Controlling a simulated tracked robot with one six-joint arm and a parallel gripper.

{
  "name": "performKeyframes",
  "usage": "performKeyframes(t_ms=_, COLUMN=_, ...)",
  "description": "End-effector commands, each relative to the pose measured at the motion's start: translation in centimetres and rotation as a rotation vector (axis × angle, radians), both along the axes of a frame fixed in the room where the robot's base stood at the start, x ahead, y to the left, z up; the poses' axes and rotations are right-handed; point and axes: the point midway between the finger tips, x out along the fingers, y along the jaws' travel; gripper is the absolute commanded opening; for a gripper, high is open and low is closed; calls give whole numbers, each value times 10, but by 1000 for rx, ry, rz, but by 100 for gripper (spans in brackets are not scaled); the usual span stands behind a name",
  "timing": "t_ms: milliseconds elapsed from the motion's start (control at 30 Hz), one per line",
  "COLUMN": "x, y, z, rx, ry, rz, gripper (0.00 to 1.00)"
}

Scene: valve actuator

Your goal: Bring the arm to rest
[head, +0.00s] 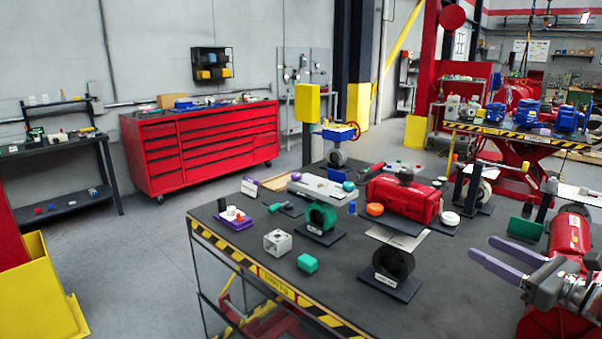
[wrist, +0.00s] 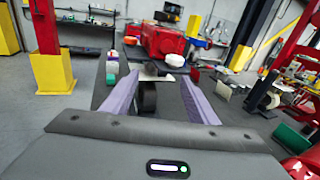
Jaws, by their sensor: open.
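My gripper (head: 496,257) is at the right of the head view, with its two purple fingers spread apart and pointing left over the right part of the work table (head: 235,251). Nothing is between the fingers. In the wrist view my gripper (wrist: 160,103) shows both purple fingers apart. A black valve body (wrist: 147,97) shows in the gap between them, farther off. The same black valve body (head: 393,262) stands on a dark plate near the table's front in the head view, left of the fingers and apart from them.
A red actuator (head: 404,200) lies behind the black valve body. A red tool cabinet (head: 200,143) is against the wall.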

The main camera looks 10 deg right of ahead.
Motion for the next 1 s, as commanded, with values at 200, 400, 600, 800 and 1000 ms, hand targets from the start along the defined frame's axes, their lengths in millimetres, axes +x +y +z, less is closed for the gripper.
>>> performKeyframes(t_ms=200, x=5, y=85, z=-7, rx=-213, ry=67, rz=177, gripper=53)
performKeyframes(t_ms=400, x=-8, y=160, z=-22, rx=-446, ry=110, rz=361, gripper=53)
performKeyframes(t_ms=600, x=-32, y=221, z=-38, rx=-691, ry=126, rz=546, gripper=53)
performKeyframes(t_ms=800, x=-63, y=266, z=-53, rx=-944, ry=109, rz=726, gripper=53)
performKeyframes(t_ms=1000, x=-96, y=296, z=-67, rx=-1205, ry=67, rz=902, gripper=53)
